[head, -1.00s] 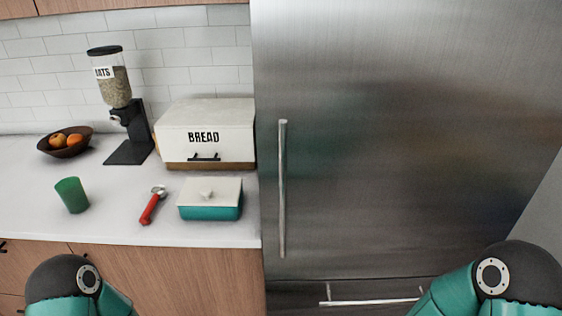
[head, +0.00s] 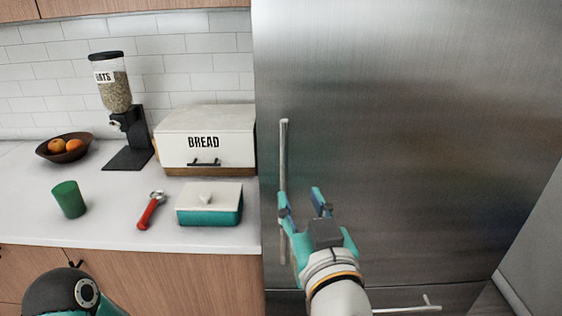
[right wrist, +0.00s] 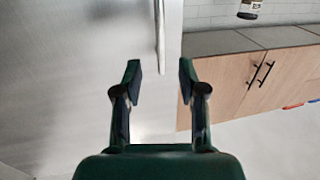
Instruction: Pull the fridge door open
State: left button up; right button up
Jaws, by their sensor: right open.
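The steel fridge door (head: 410,120) is shut flush on the right of the head view. Its vertical bar handle (head: 283,150) runs along the door's left edge. My right gripper (head: 301,196) is open and empty in front of the door. In the head view its left finger overlaps the handle and hides part of the bar. In the right wrist view the handle (right wrist: 160,35) lies ahead, and its near end shows between the spread fingertips (right wrist: 160,70). I cannot tell whether a finger touches it. My left gripper is out of view.
Left of the fridge, the white counter (head: 105,215) holds a bread box (head: 205,140), a teal butter dish (head: 210,215), a red-handled tool (head: 151,211), a green cup (head: 69,199), a fruit bowl (head: 64,148) and an oats dispenser (head: 126,130). A drawer handle (head: 405,309) is below the door.

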aim_at(284, 164)
jog(key=w+a, duration=0.1)
jog(key=w, duration=0.3)
jog(key=w+p, duration=0.1)
jog(key=w, duration=0.3)
jog(key=w+a, duration=0.1)
jog(key=w, duration=0.4)
jog(key=shift+a, duration=0.3)
jog(key=shift+c, duration=0.3)
grip_shut()
jog(key=shift+s, duration=0.1)
jog(key=shift+a, duration=0.1)
